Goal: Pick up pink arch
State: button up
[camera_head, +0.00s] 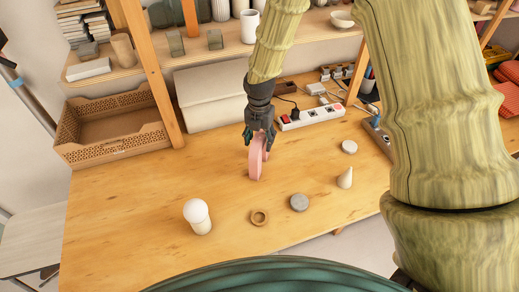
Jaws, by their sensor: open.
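The pink arch (255,168) stands upright on the wooden tabletop, near the middle of the view, seen nearly edge-on. My gripper (260,138) is right above it, pointing down, with its fingers at the arch's upper part. The fingers are open. Part of the arch's top is hidden by the gripper, and I cannot tell whether the fingers touch it.
On the table (120,225) stand a white-topped cylinder (197,216), a tan ring (260,217), a grey disc (299,202), a pale cone (345,178) and a white disc (349,147). A power strip (310,117) lies behind my gripper.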

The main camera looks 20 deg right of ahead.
jog(key=shift+f+p, duration=0.3)
jog(key=shift+f, duration=0.95)
grip_shut()
